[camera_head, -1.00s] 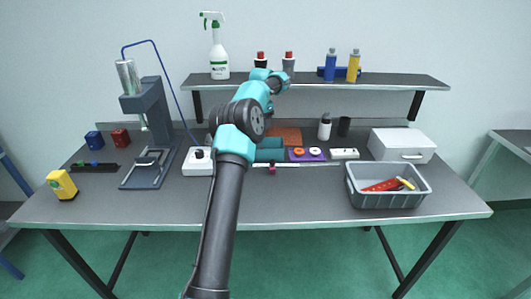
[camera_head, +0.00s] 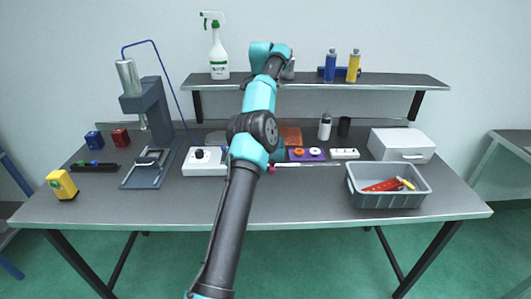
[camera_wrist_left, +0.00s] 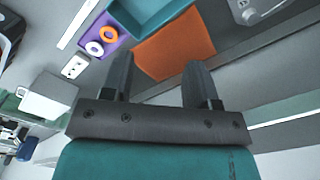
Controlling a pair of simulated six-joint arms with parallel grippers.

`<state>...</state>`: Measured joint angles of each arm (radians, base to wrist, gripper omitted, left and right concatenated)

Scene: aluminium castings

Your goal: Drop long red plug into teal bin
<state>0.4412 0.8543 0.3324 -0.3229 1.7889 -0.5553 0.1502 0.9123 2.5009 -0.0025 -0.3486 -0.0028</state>
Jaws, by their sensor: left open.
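My left gripper (camera_wrist_left: 160,70) is open, with nothing between its fingers in the left wrist view. In the head view its arm reaches across the table toward the shelf, and the fingers are hidden. The teal bin (camera_wrist_left: 165,8) shows at the top of the left wrist view, beyond the fingertips and partly cut off. In the head view my arm covers most of it. I cannot make out the long red plug for certain in either view. My right gripper is not in view.
An orange mat (camera_wrist_left: 175,45) lies beside the teal bin, near a purple tray (camera_head: 294,157) with rings. A grey crate (camera_head: 388,200) holds red and yellow items. A press (camera_head: 155,115) stands left. Bottles stand on the shelf (camera_head: 400,82). The front table strip is mostly clear.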

